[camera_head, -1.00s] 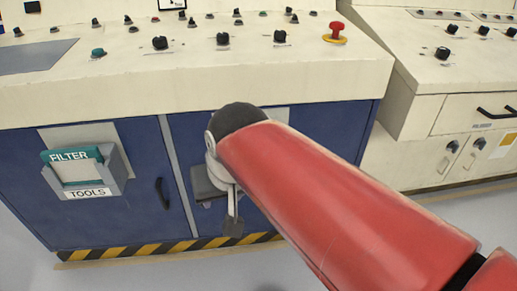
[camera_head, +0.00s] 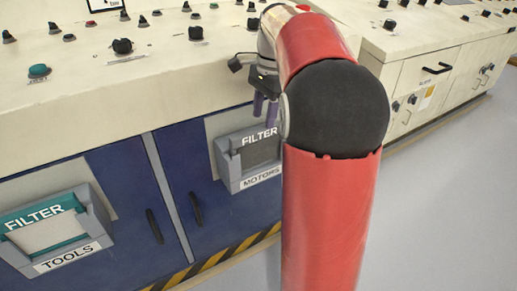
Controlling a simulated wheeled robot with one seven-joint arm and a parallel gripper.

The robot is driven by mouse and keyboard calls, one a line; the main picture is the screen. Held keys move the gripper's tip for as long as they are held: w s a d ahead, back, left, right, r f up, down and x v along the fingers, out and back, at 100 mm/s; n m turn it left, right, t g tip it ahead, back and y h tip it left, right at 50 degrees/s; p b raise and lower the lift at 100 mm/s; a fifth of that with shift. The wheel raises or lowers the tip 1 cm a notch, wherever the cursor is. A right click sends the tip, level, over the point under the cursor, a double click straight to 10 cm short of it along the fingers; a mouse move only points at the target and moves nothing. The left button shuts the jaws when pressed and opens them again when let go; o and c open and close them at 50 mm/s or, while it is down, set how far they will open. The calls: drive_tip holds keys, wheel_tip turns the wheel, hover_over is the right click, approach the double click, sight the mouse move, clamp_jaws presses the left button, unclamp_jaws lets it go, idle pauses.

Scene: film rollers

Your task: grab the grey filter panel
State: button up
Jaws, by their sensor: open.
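The grey filter panel (camera_head: 262,146), with "FILTER" in white along its top, sits in the grey holder (camera_head: 228,174) labelled "MOTORS" on the blue cabinet front. My red arm hides its right part. My gripper (camera_head: 265,108) points down with two dark fingers apart, just above the panel's top edge in the picture. It is open and nothing shows between the fingers. I cannot tell whether the fingertips touch the panel or how far in front of it they are.
A teal filter panel (camera_head: 38,217) sits in a holder labelled "TOOLS" (camera_head: 95,232) at the left. The cream console (camera_head: 90,100) with several knobs overhangs the blue cabinet (camera_head: 172,200). Open floor (camera_head: 450,210) lies at the right.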

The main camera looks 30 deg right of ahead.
sight(258, 129)
drive_tip(key=f, duration=0.1)
drive_tip(key=a+f, duration=0.1)
drive_tip(key=f, duration=0.3)
drive_tip(key=shift+a+f+b, duration=0.15)
drive_tip(key=shift+a+b, duration=0.15)
drive_tip(key=shift+b, duration=0.1)
clamp_jaws()
